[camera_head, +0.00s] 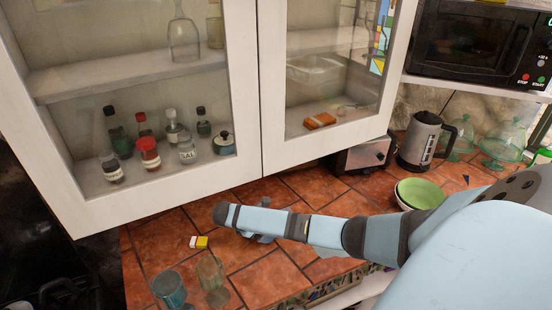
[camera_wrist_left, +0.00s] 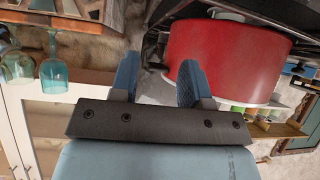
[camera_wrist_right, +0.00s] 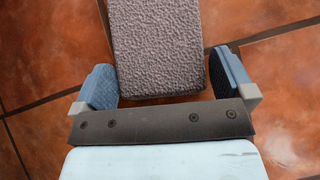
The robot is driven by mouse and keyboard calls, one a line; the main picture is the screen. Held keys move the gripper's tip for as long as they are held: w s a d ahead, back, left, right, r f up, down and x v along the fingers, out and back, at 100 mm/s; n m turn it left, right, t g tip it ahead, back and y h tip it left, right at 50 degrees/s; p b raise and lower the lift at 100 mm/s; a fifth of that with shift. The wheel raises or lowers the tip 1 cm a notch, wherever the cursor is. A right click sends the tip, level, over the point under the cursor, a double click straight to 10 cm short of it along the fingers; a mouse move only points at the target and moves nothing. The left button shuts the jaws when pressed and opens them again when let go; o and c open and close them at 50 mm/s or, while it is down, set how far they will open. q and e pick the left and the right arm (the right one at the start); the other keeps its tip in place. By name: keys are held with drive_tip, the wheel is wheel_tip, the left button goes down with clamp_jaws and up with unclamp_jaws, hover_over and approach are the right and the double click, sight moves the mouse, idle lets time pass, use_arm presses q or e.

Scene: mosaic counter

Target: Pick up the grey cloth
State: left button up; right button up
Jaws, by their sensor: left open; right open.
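The grey cloth (camera_wrist_right: 160,45) shows in the right wrist view as a rough-textured, flat-looking grey block on the orange tiles. My right gripper (camera_wrist_right: 160,75) is open, with one finger on each side of the cloth's near end. In the head view my right arm reaches in from the right over the counter, and the cloth is hidden there. My left gripper (camera_wrist_left: 157,75) is open and empty in the left wrist view; it is outside the head view.
A yellow-and-white item (camera_head: 199,242) and two glasses, one blue (camera_head: 168,289) and one clear (camera_head: 212,278), stand left of my right arm. A green bowl (camera_head: 421,192), kettle (camera_head: 420,140) and toaster (camera_head: 362,156) are behind it. A cabinet (camera_head: 160,190) overhangs the counter. A red pot (camera_wrist_left: 230,62) is near my left gripper.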

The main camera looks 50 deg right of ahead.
drive_tip(key=shift+f, duration=0.1)
drive_tip(key=c, duration=0.6)
drive_tip(key=shift+c, duration=0.2)
